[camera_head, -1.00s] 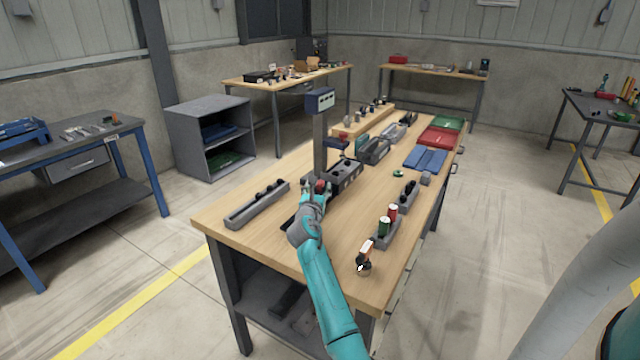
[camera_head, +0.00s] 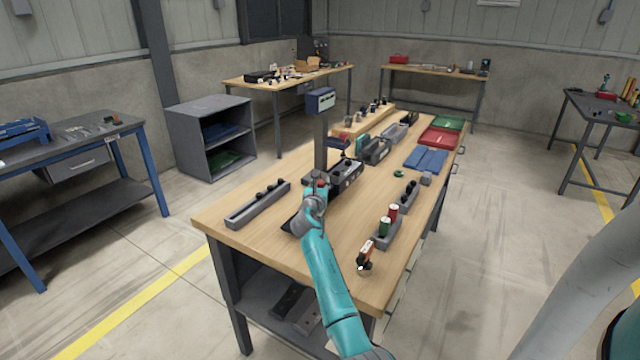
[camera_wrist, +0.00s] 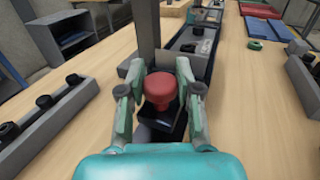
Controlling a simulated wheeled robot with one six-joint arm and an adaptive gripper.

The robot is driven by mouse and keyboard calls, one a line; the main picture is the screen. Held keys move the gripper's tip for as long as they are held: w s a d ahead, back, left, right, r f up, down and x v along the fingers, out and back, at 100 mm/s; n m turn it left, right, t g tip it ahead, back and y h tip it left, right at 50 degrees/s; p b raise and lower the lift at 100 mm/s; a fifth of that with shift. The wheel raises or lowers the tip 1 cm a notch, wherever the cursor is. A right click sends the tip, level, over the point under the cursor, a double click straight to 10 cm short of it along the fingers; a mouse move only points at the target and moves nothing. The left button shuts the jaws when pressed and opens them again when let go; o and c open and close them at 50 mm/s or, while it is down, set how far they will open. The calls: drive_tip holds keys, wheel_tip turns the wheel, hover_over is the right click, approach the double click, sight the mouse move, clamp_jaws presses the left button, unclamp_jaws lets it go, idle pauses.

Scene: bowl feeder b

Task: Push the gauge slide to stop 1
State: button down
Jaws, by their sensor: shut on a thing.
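The gauge slide's red knob (camera_wrist: 160,90) sits between the two fingers of my gripper (camera_wrist: 160,95) in the wrist view, and the fingers are shut on it. Below the knob is a dark block (camera_wrist: 165,124). The gauge has a dark upright column (camera_head: 320,143) with a blue-grey display box (camera_head: 320,100) on top. In the head view my gripper (camera_head: 315,190) is at the near side of the column and hides most of the knob and the slide's track. The stop marks cannot be made out.
A grey tray with black parts (camera_head: 257,207) lies left of the gauge. A rack with red and green cylinders (camera_head: 388,236) and an orange-and-white item (camera_head: 366,251) stand to the right. Blue trays (camera_head: 426,159) and a red tray (camera_head: 440,137) lie farther back.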

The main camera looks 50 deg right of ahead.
drive_tip(key=d, duration=0.5)
drive_tip(key=shift+w, duration=0.25)
drive_tip(key=c, duration=0.8)
unclamp_jaws()
drive_tip(key=v, duration=1.2)
